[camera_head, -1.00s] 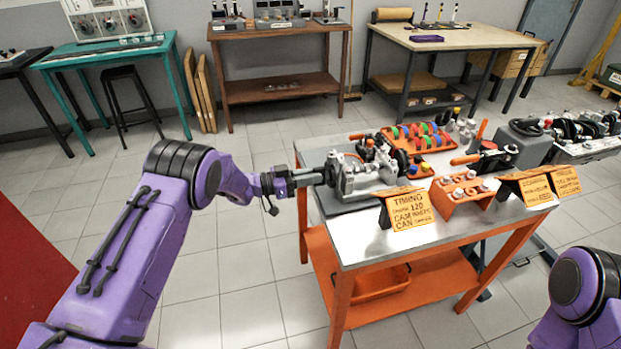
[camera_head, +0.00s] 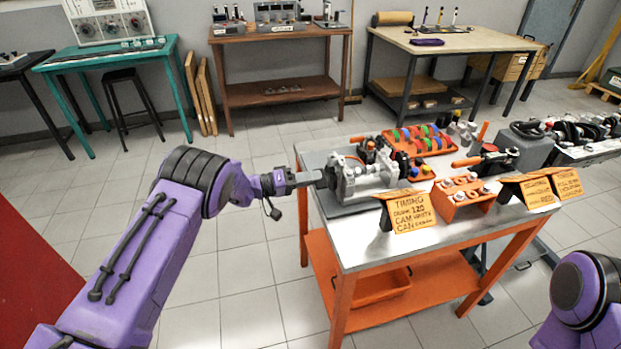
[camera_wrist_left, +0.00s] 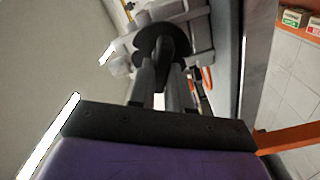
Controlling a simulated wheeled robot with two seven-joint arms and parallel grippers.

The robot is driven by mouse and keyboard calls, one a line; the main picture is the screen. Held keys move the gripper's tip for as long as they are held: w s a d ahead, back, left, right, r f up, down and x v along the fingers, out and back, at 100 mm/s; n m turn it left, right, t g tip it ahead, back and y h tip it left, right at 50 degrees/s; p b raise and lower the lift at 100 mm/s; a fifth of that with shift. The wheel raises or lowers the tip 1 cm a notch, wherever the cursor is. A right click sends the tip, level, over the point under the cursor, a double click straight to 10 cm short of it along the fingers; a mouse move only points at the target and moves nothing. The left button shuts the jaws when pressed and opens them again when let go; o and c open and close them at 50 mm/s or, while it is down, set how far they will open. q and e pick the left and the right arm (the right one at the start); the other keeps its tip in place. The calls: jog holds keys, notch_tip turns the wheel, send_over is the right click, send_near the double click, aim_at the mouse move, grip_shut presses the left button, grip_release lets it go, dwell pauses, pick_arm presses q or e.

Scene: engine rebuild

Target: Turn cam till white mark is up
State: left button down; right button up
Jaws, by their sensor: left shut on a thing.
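The timing unit (camera_head: 370,180), a grey metal block with shafts, sits at the left end of the steel-topped orange bench (camera_head: 345,245). My left gripper (camera_head: 315,178) reaches in from the left, level with the unit's left side. It is shut on the dark cam handle at that end. In the left wrist view, the gripper's fingers (camera_wrist_left: 165,88) hold a dark bar in front of a round black disc (camera_wrist_left: 158,42). I cannot make out the white mark; the fingers and disc hide part of the cam. My right gripper is out of view.
A yellow timing sign (camera_head: 408,212) stands at the bench's front edge. An orange block with silver parts (camera_head: 463,192) and a tray of coloured rings (camera_head: 415,138) stand right of and behind the unit. The floor left of the bench is clear.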

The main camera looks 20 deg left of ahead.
pick_arm(q)
jog(key=n, duration=0.5)
jog(key=shift+f+n, duration=0.15)
jog(key=shift+n, duration=0.15)
dwell(0.5)
jog(key=c, duration=1.1)
grip_release()
jog(key=shift+a, duration=0.1)
jog(key=shift+o, duration=0.2)
jog(key=b+v, duration=0.2)
jog(key=v, duration=0.8)
jog(key=shift+s+a, duration=0.2)
